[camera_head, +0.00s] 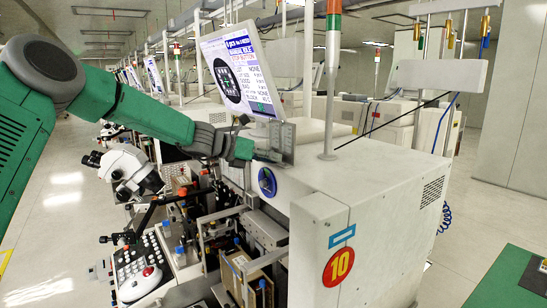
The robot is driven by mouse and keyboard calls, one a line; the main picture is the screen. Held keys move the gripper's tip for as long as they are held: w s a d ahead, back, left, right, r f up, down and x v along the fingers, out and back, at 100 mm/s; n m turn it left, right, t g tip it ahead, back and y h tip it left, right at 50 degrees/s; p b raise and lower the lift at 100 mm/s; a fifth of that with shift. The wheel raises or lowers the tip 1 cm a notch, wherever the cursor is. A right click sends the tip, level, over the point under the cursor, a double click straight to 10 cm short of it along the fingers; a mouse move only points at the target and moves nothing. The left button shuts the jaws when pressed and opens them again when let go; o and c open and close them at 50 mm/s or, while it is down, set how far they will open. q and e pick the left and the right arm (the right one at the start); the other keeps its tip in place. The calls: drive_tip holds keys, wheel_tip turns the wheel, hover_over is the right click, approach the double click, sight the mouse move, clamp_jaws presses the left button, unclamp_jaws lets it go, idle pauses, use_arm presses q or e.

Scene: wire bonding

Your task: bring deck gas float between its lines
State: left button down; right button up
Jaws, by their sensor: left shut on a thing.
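My left arm comes in from the left, and my left gripper (243,147) is at the metal bracket (281,143) below the tilted monitor, on the upper left edge of the numbered machine. The gripper is shut on a small part there, which its fingers mostly hide. I cannot make out the deck gas float or its lines at this size. A round blue disc (267,182) sits on the machine's face just below the gripper. My right gripper is not in view.
The monitor (240,71) stands just above the gripper. The white machine cabinet (380,215) with a red 10 fills the middle right. A signal pole (330,80) rises from its top.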

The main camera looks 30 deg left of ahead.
use_arm(q)
drive_tip(key=shift+a+f+n+h, duration=0.2)
drive_tip(key=shift+f+n+h, duration=0.15)
drive_tip(key=shift+n, duration=0.45)
drive_tip(key=c, duration=1.5)
unclamp_jaws()
drive_tip(key=shift+s, duration=0.1)
drive_tip(key=shift+o, duration=0.4)
drive_tip(key=shift+s, duration=0.1)
drive_tip(key=shift+r, duration=0.1)
drive_tip(key=shift+a, duration=0.15)
